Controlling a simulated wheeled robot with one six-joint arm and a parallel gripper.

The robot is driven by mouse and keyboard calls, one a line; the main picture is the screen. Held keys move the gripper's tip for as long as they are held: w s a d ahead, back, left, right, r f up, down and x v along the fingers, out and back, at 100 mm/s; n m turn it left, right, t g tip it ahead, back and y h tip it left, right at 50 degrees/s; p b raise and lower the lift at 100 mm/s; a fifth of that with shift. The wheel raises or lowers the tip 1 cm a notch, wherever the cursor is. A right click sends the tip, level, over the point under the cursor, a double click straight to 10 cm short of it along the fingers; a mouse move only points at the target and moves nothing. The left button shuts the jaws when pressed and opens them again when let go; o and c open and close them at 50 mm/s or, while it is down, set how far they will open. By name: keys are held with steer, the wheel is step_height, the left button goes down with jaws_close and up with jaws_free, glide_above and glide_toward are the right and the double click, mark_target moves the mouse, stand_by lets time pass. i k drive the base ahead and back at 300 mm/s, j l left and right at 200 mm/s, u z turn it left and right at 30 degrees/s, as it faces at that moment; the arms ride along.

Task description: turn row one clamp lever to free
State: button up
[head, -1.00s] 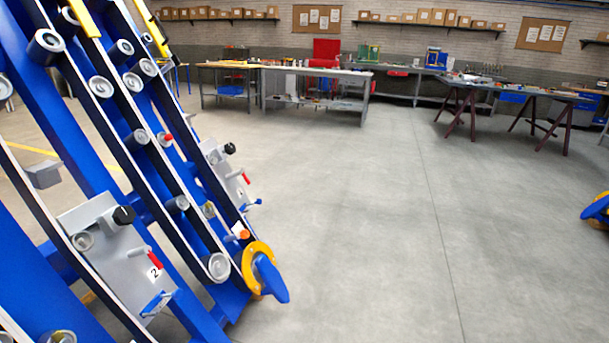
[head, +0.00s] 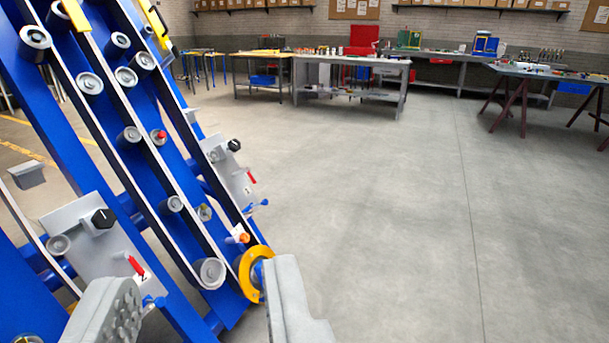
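A grey clamp plate (head: 85,235) on the near left of the blue chassis has a black knob (head: 104,218), a red lever (head: 137,265) and a blue handle (head: 154,301). A partly readable number 2 is beside that red lever. A farther grey plate (head: 228,170) has a black knob (head: 234,145), a red lever (head: 251,177) and a blue handle (head: 257,204); I cannot read a row number there. My gripper (head: 198,280) is open, with its two grey fingers wide apart at the bottom. Its left finger overlaps the near plate's lower part in the picture. Nothing is between the fingers.
The blue chassis (head: 175,235) with several grey rollers slopes across the left. A yellow ring (head: 247,275) at its lower end is partly behind my right finger. The concrete floor (head: 390,230) is clear to the right. Workbenches (head: 350,75) stand along the back wall.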

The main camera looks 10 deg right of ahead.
mark_target(246, 169)
steer(key=i+l, duration=0.9)
steer(key=i, duration=0.4)
steer(key=i+l+z, duration=0.1)
steer(key=i, duration=0.45)
steer(key=i+j, duration=0.5)
